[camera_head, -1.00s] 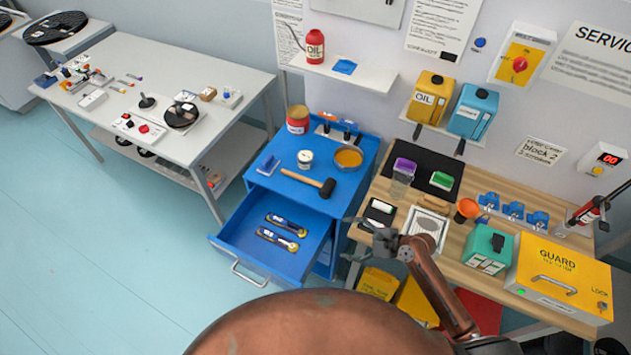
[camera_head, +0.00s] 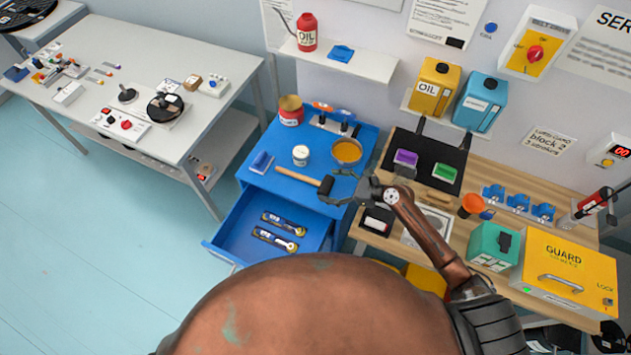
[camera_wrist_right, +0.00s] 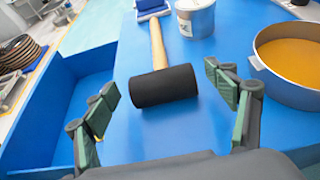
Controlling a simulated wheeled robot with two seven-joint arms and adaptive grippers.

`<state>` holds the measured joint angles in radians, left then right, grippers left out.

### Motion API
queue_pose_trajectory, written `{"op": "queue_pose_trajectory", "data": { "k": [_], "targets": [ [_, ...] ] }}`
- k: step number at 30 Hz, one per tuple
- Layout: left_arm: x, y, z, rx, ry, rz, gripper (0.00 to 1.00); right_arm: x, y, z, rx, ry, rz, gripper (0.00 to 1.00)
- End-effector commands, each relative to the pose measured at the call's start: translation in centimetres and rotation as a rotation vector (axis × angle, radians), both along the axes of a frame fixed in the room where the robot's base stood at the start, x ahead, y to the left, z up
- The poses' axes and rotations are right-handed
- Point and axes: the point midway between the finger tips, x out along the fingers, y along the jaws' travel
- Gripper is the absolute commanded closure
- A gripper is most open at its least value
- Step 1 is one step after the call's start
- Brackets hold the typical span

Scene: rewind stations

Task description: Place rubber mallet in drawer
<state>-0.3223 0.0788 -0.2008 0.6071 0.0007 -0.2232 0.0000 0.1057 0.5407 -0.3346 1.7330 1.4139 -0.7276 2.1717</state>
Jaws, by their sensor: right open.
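The rubber mallet (camera_head: 303,180) has a wooden handle and a black head. It lies on the blue cabinet top (camera_head: 277,156), and its head also shows in the wrist view (camera_wrist_right: 163,86). The blue drawer (camera_head: 234,226) below stands open and holds two blue-and-yellow tool-like items. My right gripper (camera_head: 345,187) is open at the cabinet's right front, close to the mallet head. In the wrist view its fingers (camera_wrist_right: 168,106) stand spread to either side of the head, with nothing between them gripped. My left gripper is not in view.
A pan of orange liquid (camera_head: 346,151) stands right behind the mallet head, near a finger. A white tin (camera_head: 300,155), a red can (camera_head: 290,110) and a blue brush-like item (camera_head: 261,162) stand around it. The wooden bench (camera_head: 480,180) at right is crowded.

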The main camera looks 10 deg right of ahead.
Motion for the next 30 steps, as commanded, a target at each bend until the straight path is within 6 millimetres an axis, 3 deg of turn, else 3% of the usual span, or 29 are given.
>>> {"op": "queue_pose_trajectory", "data": {
  "k": [3,9,12,16,25,30],
  "targets": [
    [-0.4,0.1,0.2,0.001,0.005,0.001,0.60,0.9,1.4,-0.8,0.001,-0.001,-0.001,0.22],
    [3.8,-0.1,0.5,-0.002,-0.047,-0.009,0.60,1.6,2.4,-1.5,0.001,-0.001,-0.003,0.22],
    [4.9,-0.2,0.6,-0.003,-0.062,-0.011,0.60,1.6,2.4,-1.5,-0.001,-0.001,-0.003,0.22],
    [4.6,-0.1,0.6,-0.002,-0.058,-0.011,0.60,1.6,2.4,-1.5,-0.001,-0.001,-0.003,0.23],
    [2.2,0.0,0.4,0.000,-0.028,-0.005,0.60,1.6,2.3,-1.5,-0.001,-0.001,-0.004,0.44],
    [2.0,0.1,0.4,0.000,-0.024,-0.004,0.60,1.6,2.3,-1.5,-0.001,-0.002,-0.005,0.55]
  ]
}}
